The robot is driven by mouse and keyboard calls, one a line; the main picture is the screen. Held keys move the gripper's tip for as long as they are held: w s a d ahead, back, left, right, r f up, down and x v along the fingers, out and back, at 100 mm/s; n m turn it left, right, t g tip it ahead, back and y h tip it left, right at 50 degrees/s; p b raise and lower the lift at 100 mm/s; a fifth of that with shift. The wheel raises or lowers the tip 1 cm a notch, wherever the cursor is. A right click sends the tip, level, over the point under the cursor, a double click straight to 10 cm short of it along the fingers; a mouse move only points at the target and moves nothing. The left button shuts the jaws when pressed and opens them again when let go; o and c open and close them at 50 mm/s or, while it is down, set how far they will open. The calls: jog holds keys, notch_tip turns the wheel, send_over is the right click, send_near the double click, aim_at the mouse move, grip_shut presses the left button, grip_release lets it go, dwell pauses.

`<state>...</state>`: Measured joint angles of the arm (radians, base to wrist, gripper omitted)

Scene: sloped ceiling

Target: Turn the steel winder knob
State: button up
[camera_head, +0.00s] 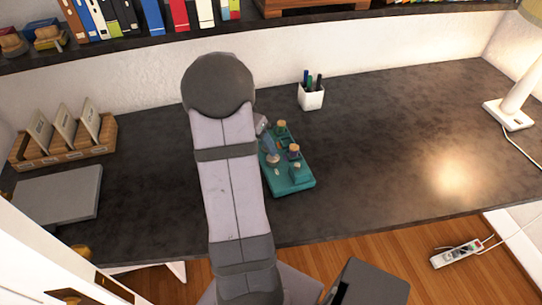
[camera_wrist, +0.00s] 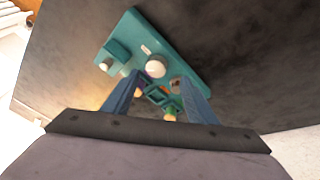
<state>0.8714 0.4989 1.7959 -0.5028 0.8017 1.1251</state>
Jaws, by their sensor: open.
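A teal board (camera_head: 303,184) with several small fittings lies on the dark desk, just right of my arm. It also shows in the wrist view (camera_wrist: 180,50). A round pale knob (camera_wrist: 155,66) stands on it, just beyond my fingertips; I cannot tell for certain that it is the steel winder knob. My gripper (camera_wrist: 160,88) is open, one blue-grey finger on each side, with nothing held between them. It points down at the board. In the head view my arm hides part of the board's left side.
A white pen cup (camera_head: 312,97) stands behind the board. A wooden rack (camera_head: 68,150) and a grey flat slab (camera_head: 58,196) are at the left. A lamp (camera_head: 512,108) stands at the far right. The desk right of the board is clear.

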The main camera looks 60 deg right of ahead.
aim_at(271, 158)
jog(key=shift+s+r+m+g, duration=0.1)
jog(key=shift+s+m+g, duration=0.05)
jog(key=shift+m, duration=1.4)
jog(key=shift+s+m+g, duration=0.15)
jog(key=shift+m, duration=1.4)
jog(key=shift+d, duration=0.1)
jog(key=shift+p+x, duration=1.05)
jog(key=shift+x, duration=2.55)
jog(key=c, duration=1.1)
